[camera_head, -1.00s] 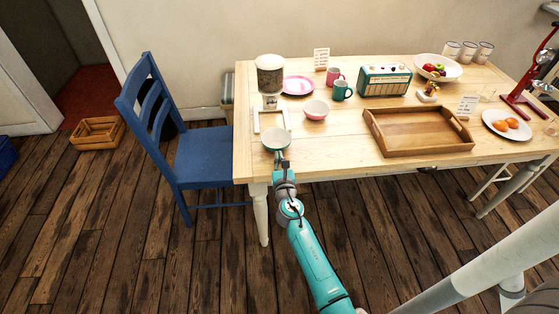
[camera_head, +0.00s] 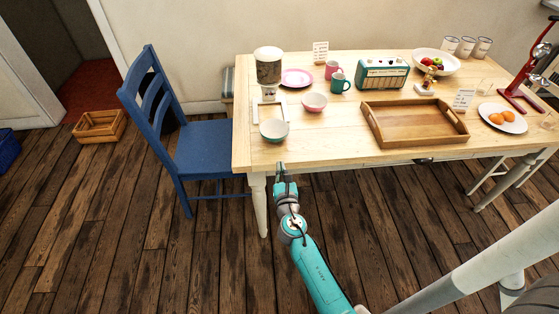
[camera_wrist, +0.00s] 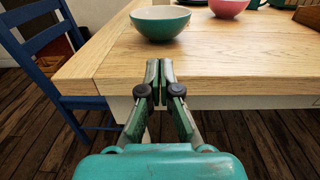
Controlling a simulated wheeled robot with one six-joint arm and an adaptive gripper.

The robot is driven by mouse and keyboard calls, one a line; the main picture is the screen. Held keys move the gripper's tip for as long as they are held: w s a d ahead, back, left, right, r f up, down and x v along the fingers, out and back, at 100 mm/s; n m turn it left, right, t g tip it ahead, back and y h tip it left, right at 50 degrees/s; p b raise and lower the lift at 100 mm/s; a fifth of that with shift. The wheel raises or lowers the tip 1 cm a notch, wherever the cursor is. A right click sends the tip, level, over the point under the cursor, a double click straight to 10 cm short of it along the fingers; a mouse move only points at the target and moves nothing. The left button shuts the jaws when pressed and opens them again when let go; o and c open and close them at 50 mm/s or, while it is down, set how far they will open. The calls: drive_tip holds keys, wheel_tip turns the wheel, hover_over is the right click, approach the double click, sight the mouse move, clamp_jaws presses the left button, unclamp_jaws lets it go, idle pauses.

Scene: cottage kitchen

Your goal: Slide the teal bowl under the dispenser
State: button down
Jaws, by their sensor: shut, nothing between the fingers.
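The teal bowl (camera_head: 274,131) is upright near the table's front left edge, at the front of the dispenser's pale base frame (camera_head: 257,112). It also shows in the wrist view (camera_wrist: 160,25), teal outside and whitish inside. The dispenser (camera_head: 268,66) stands behind it, with a dark-filled container above a white spout. The bowl is in front of the spout, not beneath it. My gripper (camera_head: 280,167) is at the table's front edge, on the near side of the bowl and apart from it. In the wrist view its fingers (camera_wrist: 160,66) are together and empty.
A pink bowl (camera_head: 314,102) stands right of the dispenser base, with a pink plate (camera_head: 297,77) and a teal mug (camera_head: 339,83) behind. A wooden tray (camera_head: 413,124) lies to the right. A blue chair (camera_head: 208,148) stands at the table's left end.

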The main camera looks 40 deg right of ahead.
drive_tip(key=shift+v, duration=2.15)
